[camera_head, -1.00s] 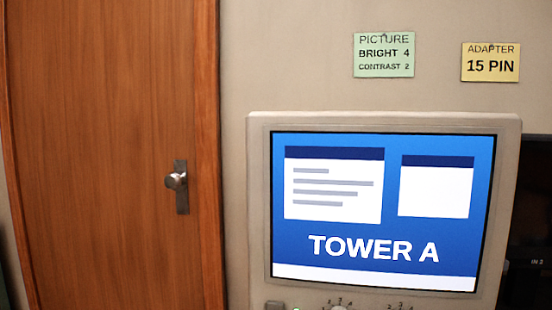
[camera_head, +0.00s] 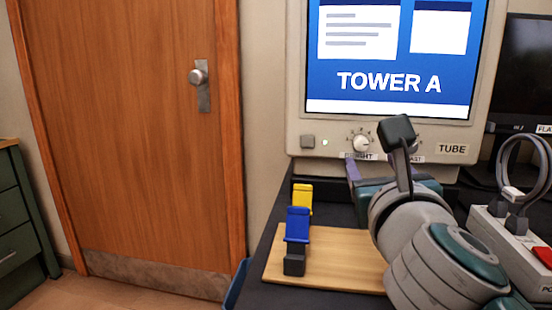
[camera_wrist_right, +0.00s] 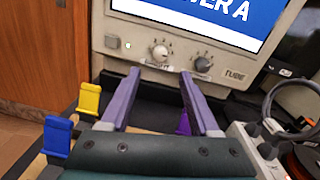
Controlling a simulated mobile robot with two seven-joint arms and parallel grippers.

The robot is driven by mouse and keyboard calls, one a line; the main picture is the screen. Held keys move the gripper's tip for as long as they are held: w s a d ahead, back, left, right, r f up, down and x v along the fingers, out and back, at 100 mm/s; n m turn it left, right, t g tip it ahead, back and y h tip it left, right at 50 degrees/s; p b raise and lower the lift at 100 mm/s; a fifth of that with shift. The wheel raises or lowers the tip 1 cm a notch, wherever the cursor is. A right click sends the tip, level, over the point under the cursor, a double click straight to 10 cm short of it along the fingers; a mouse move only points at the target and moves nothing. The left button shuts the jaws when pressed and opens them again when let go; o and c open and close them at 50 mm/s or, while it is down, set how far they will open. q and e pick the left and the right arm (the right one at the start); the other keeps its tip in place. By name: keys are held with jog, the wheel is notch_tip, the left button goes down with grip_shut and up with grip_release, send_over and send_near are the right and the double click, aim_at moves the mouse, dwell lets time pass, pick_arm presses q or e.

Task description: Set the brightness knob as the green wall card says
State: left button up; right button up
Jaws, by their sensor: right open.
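The monitor (camera_head: 470,135) stands at the back of the dark bench, its screen reading TOWER A. The pale brightness knob (camera_head: 361,142) sits on its lower front, above a partly covered BRIGHT label; it also shows in the right wrist view (camera_wrist_right: 160,53). I cannot read its setting for sure. The contrast knob (camera_wrist_right: 203,64) is to its right. My right gripper (camera_wrist_right: 160,76) is open and empty, its purple fingers spread below and in front of the brightness knob, apart from it. The green card is out of the present views. My left gripper is not in view.
A white power strip (camera_head: 490,228) with dark cables is at the right. A second dark screen (camera_head: 527,70) stands behind it.

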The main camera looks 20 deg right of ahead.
aim_at(361, 145)
jog(key=b+x, duration=0.1)
jog(key=x, duration=0.7)
jog(key=shift+w+d, duration=0.2)
jog(key=shift+w, duration=0.15)
grip_shut()
